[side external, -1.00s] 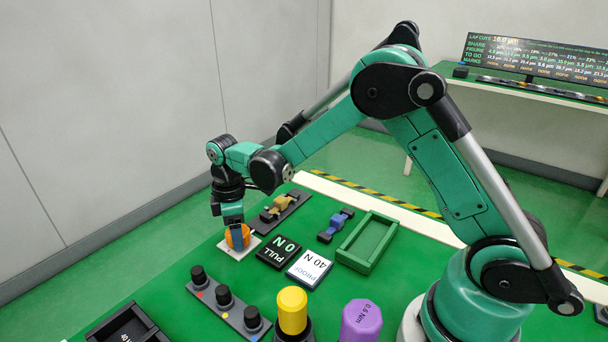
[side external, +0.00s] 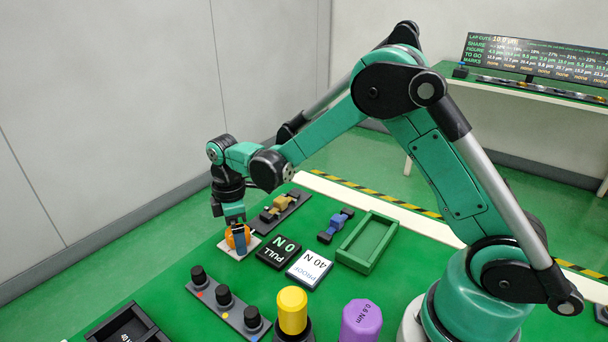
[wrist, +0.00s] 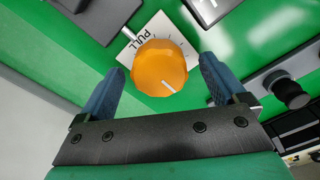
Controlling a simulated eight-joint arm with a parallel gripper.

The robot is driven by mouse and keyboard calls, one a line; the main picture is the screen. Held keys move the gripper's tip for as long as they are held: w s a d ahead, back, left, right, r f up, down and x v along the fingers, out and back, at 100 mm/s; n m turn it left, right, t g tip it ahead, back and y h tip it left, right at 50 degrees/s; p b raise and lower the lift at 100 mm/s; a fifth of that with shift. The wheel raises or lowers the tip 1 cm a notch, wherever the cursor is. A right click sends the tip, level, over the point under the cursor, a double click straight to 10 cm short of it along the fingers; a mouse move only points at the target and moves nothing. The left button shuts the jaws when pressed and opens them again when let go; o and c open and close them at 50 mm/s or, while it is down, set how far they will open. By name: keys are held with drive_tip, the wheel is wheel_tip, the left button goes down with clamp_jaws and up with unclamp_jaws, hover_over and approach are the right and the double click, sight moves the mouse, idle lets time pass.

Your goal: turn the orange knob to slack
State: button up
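The orange knob (side external: 231,238) sits on a white dial plate (side external: 228,252) at the left of the green bench. In the wrist view the knob (wrist: 158,66) shows a white pointer line at its lower right edge. The plate (wrist: 127,55) carries tick marks and the word PULL. My gripper (wrist: 162,67) is open, with one blue finger on each side of the knob and a small gap at both sides. In the side view my gripper (side external: 238,232) points down over the knob, and a finger hides part of it.
A black PULL readout (side external: 278,251) showing 0 N and a white PROOF 40 N card (side external: 309,270) lie to the right. A strip with black knobs (side external: 224,305), a yellow cylinder (side external: 292,308) and a purple one (side external: 361,322) stand nearer. A green tray (side external: 367,243) is farther right.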

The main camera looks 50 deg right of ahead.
drive_tip(key=shift+r, duration=0.1)
drive_tip(key=shift+r, duration=2.75)
